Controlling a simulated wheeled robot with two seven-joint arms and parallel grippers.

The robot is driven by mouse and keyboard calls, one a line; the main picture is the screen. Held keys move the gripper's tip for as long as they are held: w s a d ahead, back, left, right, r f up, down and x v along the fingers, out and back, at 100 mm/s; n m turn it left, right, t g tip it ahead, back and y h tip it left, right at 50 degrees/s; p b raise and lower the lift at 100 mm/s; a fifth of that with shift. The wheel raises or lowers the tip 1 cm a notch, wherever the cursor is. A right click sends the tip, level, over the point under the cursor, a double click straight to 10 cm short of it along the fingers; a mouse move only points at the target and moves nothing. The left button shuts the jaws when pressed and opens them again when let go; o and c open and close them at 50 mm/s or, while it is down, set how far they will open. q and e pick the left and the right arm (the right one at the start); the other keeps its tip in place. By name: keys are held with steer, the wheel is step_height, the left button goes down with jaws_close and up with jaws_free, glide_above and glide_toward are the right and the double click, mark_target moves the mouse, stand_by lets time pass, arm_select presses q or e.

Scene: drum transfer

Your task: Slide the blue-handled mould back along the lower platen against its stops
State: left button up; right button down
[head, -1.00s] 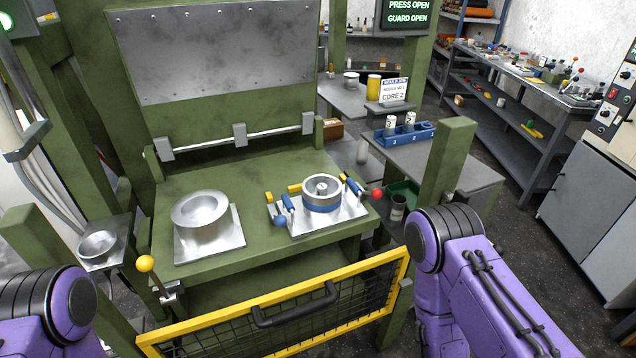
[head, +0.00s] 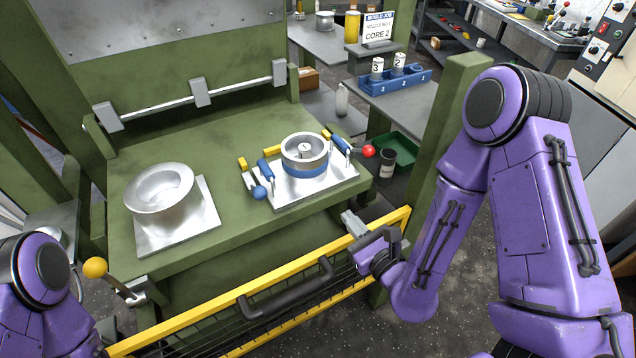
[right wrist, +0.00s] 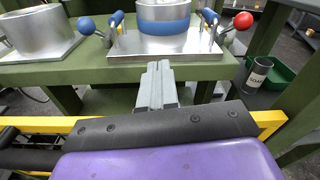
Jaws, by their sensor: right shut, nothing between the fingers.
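The blue-handled mould is a silver ring with a blue band (head: 305,157) on a square metal plate (head: 290,190). Two blue handles (head: 265,171) rise from its plate, and it sits at the right of the green lower platen (head: 230,152). Yellow stops (head: 275,150) stand behind and beside it; whether they touch its plate I cannot tell. My right gripper (head: 348,221) is shut and empty, in front of the mould and near the guard's top bar. In the right wrist view its fingers (right wrist: 157,75) point toward the plate's front edge. My left gripper is not in view.
A second silver mould (head: 162,192) sits on the platen's left. The yellow-framed guard (head: 215,312) with a black handle stands in front. A red-ball lever (head: 367,151) and a blue-ball lever (head: 259,192) flank the blue-handled mould. A green upright post (head: 440,150) stands at right.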

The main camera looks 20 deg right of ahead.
steer(key=r+m, duration=0.1)
steer(key=t+b, duration=0.1)
steer(key=b, duration=1.1)
glide_toward(312, 169)
steer(key=f, duration=0.1)
steer(key=shift+m, duration=0.3)
steer(key=w, duration=0.2)
steer(key=w+p, duration=0.1)
steer(key=w, duration=0.1)
steer(key=w+r+p, duration=0.1)
steer(key=w, duration=0.1)
steer(key=shift+a, duration=0.3)
steer(key=shift+w, duration=0.4)
steer(key=shift+w+a, duration=0.1)
